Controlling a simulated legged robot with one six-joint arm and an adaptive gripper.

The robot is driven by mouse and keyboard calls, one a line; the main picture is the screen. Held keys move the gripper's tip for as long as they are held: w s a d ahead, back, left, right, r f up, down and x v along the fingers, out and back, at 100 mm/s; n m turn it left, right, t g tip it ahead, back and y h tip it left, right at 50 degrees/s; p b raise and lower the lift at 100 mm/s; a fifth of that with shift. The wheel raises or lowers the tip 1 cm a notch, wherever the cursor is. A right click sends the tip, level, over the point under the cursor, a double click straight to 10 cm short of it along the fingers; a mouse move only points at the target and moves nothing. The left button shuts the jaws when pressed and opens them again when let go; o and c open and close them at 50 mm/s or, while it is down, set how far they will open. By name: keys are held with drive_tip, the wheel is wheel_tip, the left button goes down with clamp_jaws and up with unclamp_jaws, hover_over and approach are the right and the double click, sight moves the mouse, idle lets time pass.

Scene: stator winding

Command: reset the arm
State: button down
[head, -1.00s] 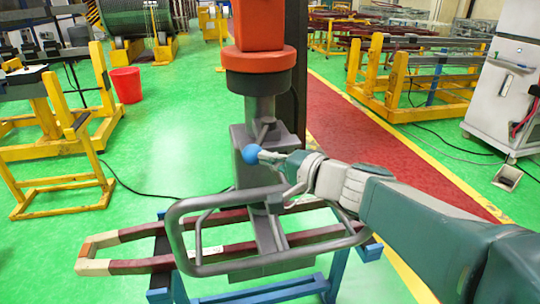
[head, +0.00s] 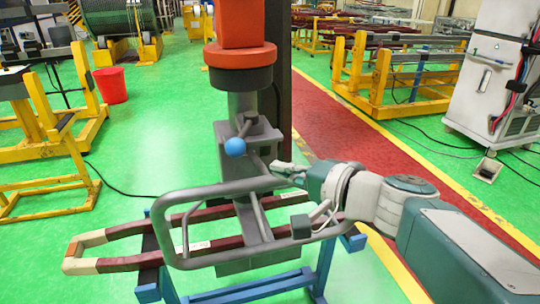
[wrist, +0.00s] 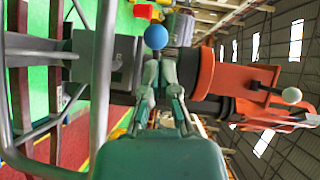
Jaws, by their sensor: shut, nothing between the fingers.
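My arm reaches in from the lower right in the head view. My gripper (head: 279,166) is shut and empty. It is right of and a little below the blue ball knob (head: 235,146), with a clear gap between them. The knob sits on a lever on the grey machine head (head: 262,165) under an orange column (head: 240,60). In the wrist view the shut fingers (wrist: 159,64) point toward the blue knob (wrist: 156,37), and the orange column (wrist: 245,82) lies sideways at the right.
A grey tubular guard frame (head: 172,232) loops around the machine's front, close below my gripper. A dark red coil (head: 125,262) rests on a blue stand (head: 270,288). Yellow racks (head: 400,70) and a white cabinet (head: 484,85) stand farther back. Green floor is open at left.

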drive_tip(key=s+d+f+n+g+h, duration=0.2)
drive_tip(key=s+f+n+g+h, duration=0.15)
drive_tip(key=s+f, duration=0.45)
drive_tip(key=s+d+f+n+h, duration=0.1)
drive_tip(key=s+d+f+h, duration=0.1)
drive_tip(key=d, duration=0.4)
drive_tip(key=s+d+f+n+h, duration=0.1)
drive_tip(key=s+d+f+h, duration=0.2)
drive_tip(key=d+h, duration=0.3)
drive_tip(key=shift+s+f+g+h, duration=0.2)
drive_tip(key=shift+f+g+h, duration=0.25)
drive_tip(key=shift+f+h, duration=0.25)
drive_tip(key=shift+d+r+n, duration=0.1)
drive_tip(key=shift+d+n, duration=0.05)
drive_tip(key=shift+n, duration=0.1)
idle(1.2)
